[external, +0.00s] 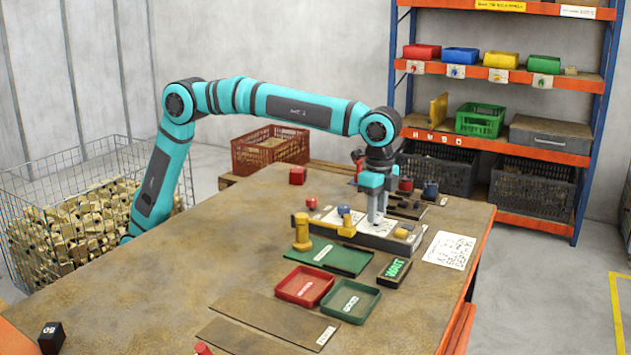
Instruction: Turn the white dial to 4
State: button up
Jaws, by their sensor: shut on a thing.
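My gripper (376,218) points straight down over a grey fixture (376,241) with a white plate on the table. Its fingers are close together and reach down to the fixture, closed on what appears to be the white dial. The dial is too small and too covered by the fingers to make out, and its numbers and pointer cannot be read. A blue knob (343,211) and a yellow part (346,224) stand just left of the fingers on the same fixture. A yellow knob (401,233) sits to their right.
A yellow post (302,232) stands left of the fixture. A green mat (336,260), a "WAIT" display (394,271), a red tray (305,286) and a green tray (349,300) lie in front. Small red and dark parts stand behind. The table's left half is mostly clear.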

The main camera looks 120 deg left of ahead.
jog(key=shift+r+m, duration=0.1)
jog(key=shift+m, duration=1.5)
jog(key=o, duration=1)
notch_tip(320, 180, up, 17)
jog(key=shift+r, duration=0.15)
